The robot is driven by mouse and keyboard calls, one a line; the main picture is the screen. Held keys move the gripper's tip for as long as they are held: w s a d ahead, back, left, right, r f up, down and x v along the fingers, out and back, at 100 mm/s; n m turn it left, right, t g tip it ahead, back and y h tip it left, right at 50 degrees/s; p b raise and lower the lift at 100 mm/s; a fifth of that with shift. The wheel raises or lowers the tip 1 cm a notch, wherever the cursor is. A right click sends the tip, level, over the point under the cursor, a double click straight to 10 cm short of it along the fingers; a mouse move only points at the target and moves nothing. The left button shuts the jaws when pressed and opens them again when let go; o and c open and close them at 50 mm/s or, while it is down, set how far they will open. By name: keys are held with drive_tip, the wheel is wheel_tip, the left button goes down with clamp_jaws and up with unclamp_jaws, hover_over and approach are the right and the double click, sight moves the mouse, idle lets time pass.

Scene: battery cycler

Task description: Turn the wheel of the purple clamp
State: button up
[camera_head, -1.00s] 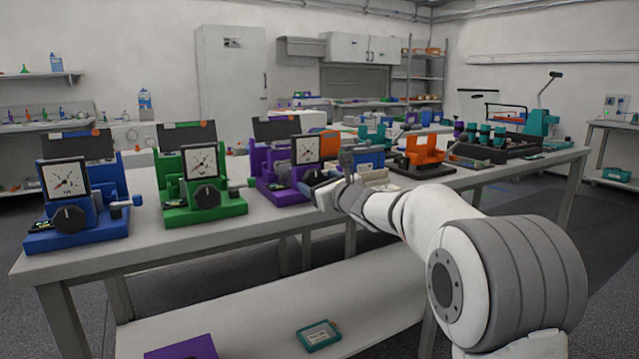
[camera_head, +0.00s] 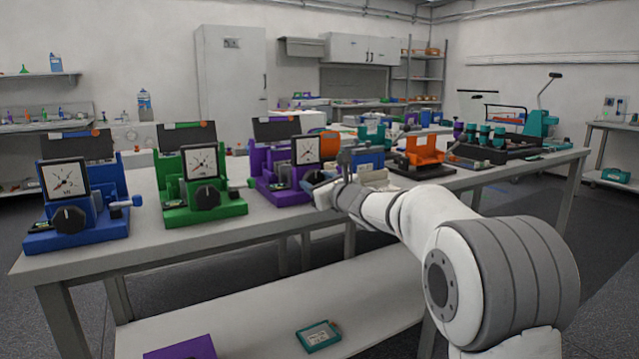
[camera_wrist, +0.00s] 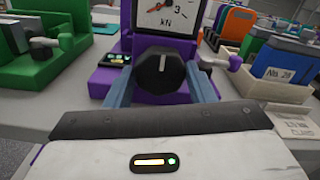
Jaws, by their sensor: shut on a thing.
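The purple clamp (camera_head: 262,172) stands on the bench, right of the green clamp (camera_head: 175,197). Its white gauge dial (camera_head: 307,150) faces me. In the wrist view, its black wheel (camera_wrist: 159,71) sits below the gauge (camera_wrist: 165,17), and its pointer mark is upright or nearly so. My gripper (camera_wrist: 160,84) has one finger on each side of the wheel and is shut on it. In the head view my gripper (camera_head: 318,184) is at the clamp's front right and hides the wheel.
A blue clamp (camera_head: 65,220) stands at the far left. Right of the purple clamp are an orange clamp (camera_head: 425,150) and, in the wrist view, blue boxes (camera_wrist: 284,62). A small handle (camera_wrist: 235,62) sticks out just right of my gripper. The bench front edge is clear.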

drive_tip(key=shift+m, duration=0.4)
